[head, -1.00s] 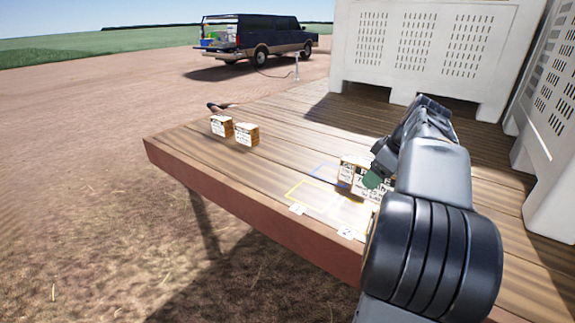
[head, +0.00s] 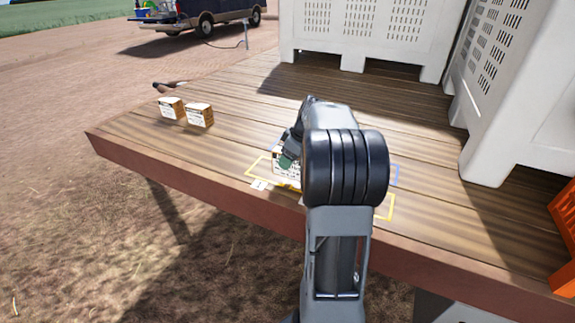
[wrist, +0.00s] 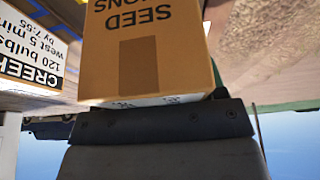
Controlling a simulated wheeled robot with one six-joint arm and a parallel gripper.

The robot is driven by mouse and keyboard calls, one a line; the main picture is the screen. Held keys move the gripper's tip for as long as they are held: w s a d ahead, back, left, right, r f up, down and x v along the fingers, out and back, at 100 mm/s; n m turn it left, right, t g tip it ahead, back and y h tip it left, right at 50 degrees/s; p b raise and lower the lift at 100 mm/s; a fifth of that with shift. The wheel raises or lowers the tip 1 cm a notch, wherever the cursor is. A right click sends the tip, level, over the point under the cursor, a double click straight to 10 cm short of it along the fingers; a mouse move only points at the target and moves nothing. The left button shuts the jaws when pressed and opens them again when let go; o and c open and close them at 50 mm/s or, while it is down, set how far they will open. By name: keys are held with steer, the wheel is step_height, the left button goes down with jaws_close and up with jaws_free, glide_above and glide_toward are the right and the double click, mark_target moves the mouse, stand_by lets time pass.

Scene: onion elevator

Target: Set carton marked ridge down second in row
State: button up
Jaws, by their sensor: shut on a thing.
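My gripper (head: 288,158) is shut on a brown carton (wrist: 150,50) printed "SEED ONIONS", which fills the middle of the wrist view. The label face that would name it is not readable there. A second carton (wrist: 32,55) with a white "CREEK" label is close by at the left of the wrist view. In the head view a white-labelled carton (head: 281,168) shows under my gripper at the left yellow outline (head: 256,168); I cannot tell which carton it is, or whether it touches the deck. My arm hides the middle of the row. Another yellow outline (head: 391,208) shows at right.
Two cartons, one (head: 170,107) beside another (head: 199,116), stand at the deck's left. A small number tag (head: 258,184) lies near the front edge. A blue outline (head: 396,175) is partly hidden by my arm. Large white bins (head: 372,30) stand behind; an orange crate (head: 564,235) is at right.

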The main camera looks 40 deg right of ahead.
steer(key=shift+w+a+f, duration=0.1)
steer(key=shift+w+f, duration=0.3)
steer(key=shift+f, duration=1.6)
steer(key=shift+f, duration=0.15)
steer(key=o, duration=1.3)
